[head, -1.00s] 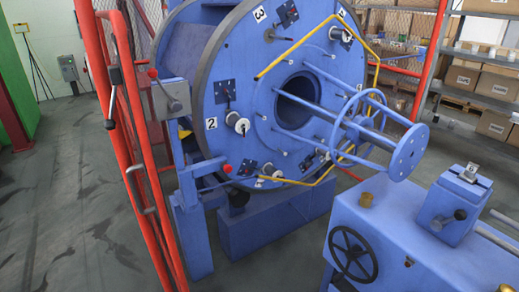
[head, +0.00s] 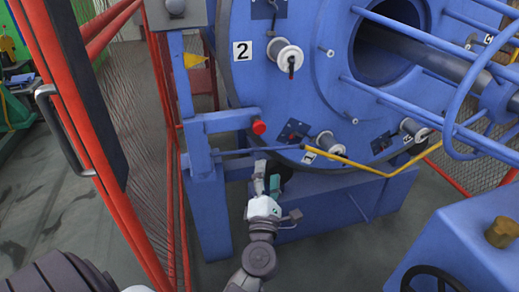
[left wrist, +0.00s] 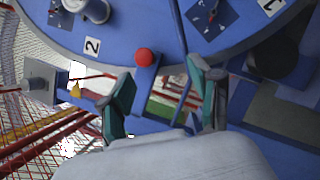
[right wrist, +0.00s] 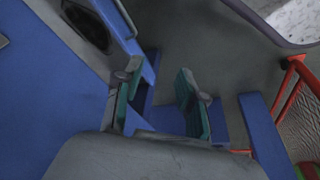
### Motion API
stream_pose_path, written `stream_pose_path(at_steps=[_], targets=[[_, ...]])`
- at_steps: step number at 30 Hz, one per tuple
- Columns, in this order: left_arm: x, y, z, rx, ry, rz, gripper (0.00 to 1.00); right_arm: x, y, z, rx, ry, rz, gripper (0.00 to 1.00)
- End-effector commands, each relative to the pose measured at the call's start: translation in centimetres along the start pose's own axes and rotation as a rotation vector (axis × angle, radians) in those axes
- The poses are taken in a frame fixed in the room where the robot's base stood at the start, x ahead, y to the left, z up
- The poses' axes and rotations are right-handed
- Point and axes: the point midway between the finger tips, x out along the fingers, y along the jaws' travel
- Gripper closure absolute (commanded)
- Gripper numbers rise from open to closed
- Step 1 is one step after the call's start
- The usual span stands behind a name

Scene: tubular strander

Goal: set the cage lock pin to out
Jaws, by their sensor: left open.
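The cage lock pin shows as a red knob (head: 259,127) on a blue bracket at the lower left edge of the big blue cage disc (head: 300,60). The red knob also shows in the left wrist view (left wrist: 144,57), just beyond and between the fingers. My left gripper (head: 267,183) is open and empty, below the knob and apart from it in the head view. In the left wrist view its fingers (left wrist: 160,95) stand wide apart. My right gripper (right wrist: 160,98) is open with nothing between its fingers; it does not show in the head view.
A red guard frame (head: 100,150) with mesh stands at the left. A yellow bar (head: 345,165) runs across the disc's lower front. A blue machine housing (head: 465,240) with a dark handwheel is at the lower right. Grey floor shows between the frame and the housing.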

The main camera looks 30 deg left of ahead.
Motion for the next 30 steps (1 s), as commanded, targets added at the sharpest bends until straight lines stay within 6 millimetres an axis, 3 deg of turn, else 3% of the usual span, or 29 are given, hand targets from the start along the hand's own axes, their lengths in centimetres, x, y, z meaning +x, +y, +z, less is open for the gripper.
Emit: stream_pose_path(at_steps=[3, 8, 24, 30], targets=[[0.0, 2.1, -0.7, -0.145, 0.038, 0.054, 0.37, -1.4, 0.1, 0.3, 0.001, 0.014, 0.002, 0.60], [0.9, 3.3, -0.8, -0.198, 0.051, 0.070, 0.37, -2.6, 0.1, 0.2, 0.002, 0.016, 0.003, 0.60], [11.3, 3.9, -1.3, -0.191, 0.049, 0.070, 0.37, -3.0, 0.1, 0.1, 0.002, 0.016, 0.003, 0.60], [13.4, 3.9, -1.4, -0.191, 0.049, 0.067, 0.37, -2.8, 0.1, 0.1, 0.001, 0.016, 0.003, 0.60]])
